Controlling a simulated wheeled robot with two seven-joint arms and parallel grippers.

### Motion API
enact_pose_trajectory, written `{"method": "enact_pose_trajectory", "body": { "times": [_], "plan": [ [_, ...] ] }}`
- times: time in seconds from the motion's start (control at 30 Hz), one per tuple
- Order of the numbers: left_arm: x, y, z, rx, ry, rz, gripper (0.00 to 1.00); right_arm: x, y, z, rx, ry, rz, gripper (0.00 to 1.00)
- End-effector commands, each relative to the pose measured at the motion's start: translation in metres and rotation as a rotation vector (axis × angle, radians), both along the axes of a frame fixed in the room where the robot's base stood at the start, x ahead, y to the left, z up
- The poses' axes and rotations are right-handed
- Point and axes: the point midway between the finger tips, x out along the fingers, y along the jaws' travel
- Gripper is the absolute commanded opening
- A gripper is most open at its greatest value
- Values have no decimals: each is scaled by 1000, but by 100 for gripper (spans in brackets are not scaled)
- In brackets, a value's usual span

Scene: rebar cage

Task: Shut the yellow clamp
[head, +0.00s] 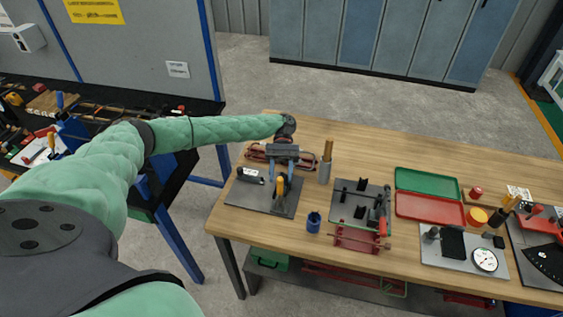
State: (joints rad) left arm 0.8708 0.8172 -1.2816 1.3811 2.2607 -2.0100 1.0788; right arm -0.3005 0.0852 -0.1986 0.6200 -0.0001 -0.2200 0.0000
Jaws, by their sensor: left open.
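The yellow clamp (280,187) is small in the head view. Its yellow part stands on a dark grey plate (247,197) near the left end of the wooden bench. My left gripper (283,170) reaches in from the left and hangs just above and behind the clamp, pointing down. It is open. I cannot tell whether its fingers touch the clamp, and the gripper hides part of the clamp's far side. How far the clamp is closed is too small to tell. My right gripper is not in view.
A grey cup with wooden sticks (324,172) stands just right of the gripper. A blue cup (313,222) is at the front. A tool plate (347,207), a green tray (428,183) and a red tray (429,208) lie further right. Bare wood shows behind them.

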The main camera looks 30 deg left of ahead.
Motion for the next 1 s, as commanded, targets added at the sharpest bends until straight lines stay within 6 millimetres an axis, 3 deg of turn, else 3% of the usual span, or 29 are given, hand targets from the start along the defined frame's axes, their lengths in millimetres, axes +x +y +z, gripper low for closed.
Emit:
{"method": "enact_pose_trajectory", "body": {
  "times": [0.57,1.0],
  "plan": [
    [38,17,9,1,-2,0,41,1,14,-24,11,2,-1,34],
    [54,25,14,0,0,1,41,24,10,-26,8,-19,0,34]
  ]
}}
